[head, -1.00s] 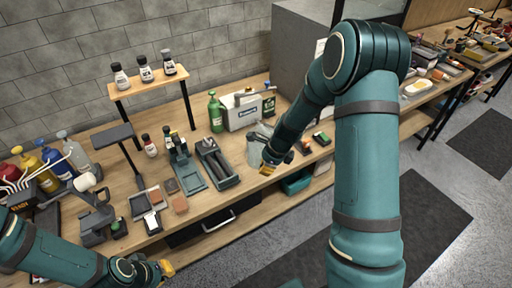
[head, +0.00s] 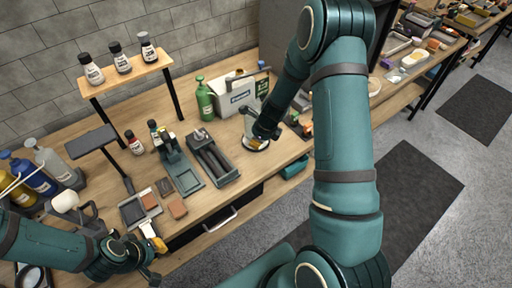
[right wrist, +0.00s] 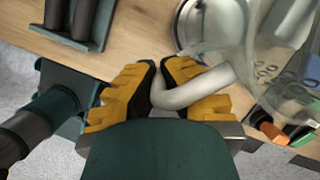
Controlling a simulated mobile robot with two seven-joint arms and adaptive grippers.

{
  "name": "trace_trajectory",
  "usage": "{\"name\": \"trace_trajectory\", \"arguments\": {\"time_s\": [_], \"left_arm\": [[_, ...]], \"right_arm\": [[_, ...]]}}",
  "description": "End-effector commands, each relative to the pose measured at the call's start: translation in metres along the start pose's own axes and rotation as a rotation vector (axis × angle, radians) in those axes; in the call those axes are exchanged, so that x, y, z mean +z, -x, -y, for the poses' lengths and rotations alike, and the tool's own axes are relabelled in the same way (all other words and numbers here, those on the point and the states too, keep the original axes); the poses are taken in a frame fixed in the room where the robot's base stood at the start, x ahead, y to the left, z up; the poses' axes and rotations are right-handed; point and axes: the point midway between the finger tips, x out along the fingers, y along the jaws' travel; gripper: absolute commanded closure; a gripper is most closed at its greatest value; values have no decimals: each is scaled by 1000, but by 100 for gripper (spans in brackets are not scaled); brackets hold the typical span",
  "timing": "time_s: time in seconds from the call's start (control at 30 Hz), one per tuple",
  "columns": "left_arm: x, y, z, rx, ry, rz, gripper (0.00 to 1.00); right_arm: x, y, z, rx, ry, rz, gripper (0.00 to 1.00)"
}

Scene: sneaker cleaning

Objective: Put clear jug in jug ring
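The clear jug (right wrist: 287,45) is see-through and fills the upper right of the right wrist view. My right gripper (right wrist: 160,82) is shut on its pale curved handle (right wrist: 205,88). A round pale ring with a metal rim (right wrist: 192,22) lies on the bench beside and partly behind the jug. In the head view the ring (head: 256,146) is near the bench's front edge, just under my right gripper (head: 266,133), which mostly hides the jug. I cannot tell whether jug and ring touch. My left gripper (head: 154,257) appears open and empty at the bench's front left.
A green bottle (head: 205,99) and a white caddy (head: 243,92) stand behind the ring. A grey tray with dark rollers (head: 213,158) lies to its left. Small coloured blocks (head: 303,126) lie right of it. A shelf with bottles (head: 125,77) stands at the back left.

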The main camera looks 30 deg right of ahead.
Motion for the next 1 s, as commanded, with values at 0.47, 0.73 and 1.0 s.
{"name": "trace_trajectory", "arguments": {"time_s": [0.47, 0.73, 1.0], "left_arm": [[0, -8, 2, -2, 0, -1, 100], [1, -10, 3, -2, 0, -1, 100], [1, -9, 3, -2, 0, -1, 100]], "right_arm": [[-12, -37, -1, -1, 2, 1, 100], [-13, -39, -1, 0, 1, 0, 86], [-12, -38, -1, 0, 1, 1, 66]]}}
